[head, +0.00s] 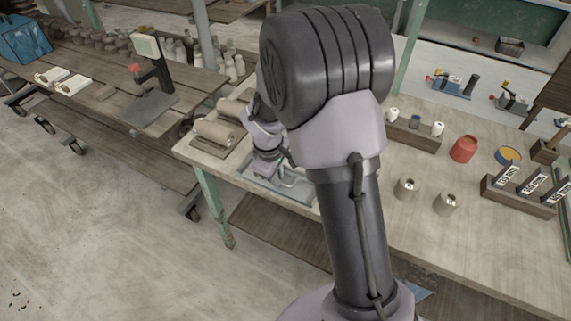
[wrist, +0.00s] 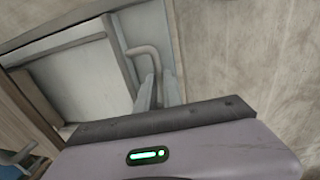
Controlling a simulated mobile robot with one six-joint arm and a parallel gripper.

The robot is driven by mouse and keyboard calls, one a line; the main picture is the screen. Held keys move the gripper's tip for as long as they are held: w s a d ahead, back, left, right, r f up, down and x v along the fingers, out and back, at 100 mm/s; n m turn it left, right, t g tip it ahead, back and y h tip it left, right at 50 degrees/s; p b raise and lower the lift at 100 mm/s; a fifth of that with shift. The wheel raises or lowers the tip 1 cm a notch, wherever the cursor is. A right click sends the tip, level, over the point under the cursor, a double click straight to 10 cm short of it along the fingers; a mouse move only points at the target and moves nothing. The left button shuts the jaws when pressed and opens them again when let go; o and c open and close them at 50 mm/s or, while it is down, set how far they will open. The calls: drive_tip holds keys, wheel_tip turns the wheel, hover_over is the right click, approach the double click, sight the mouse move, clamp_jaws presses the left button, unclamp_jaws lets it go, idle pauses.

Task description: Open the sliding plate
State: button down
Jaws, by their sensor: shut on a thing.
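The sliding plate (wrist: 85,78) is a flat grey metal sheet set in a frame in the table. In the wrist view it fills the left part, with a bent rod handle (wrist: 143,50) at its right side. My gripper (wrist: 160,88) is at this handle, its two fingers shut on it. In the head view my gripper (head: 272,180) reaches down to the framed plate (head: 258,184) near the table's left front corner. My arm hides much of the plate and handle there.
Rolls of clay-coloured material (head: 215,132) lie just left of the plate. A red pot (head: 463,149), small cups (head: 405,188) and a labelled rack (head: 520,195) stand on the right of the table. A wooden bench (head: 100,75) stands at the left. The floor at lower left is clear.

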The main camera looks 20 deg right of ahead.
drive_tip(key=shift+s+a, duration=1.1)
drive_tip(key=shift+a, duration=0.3)
drive_tip(key=c, duration=1.5)
unclamp_jaws()
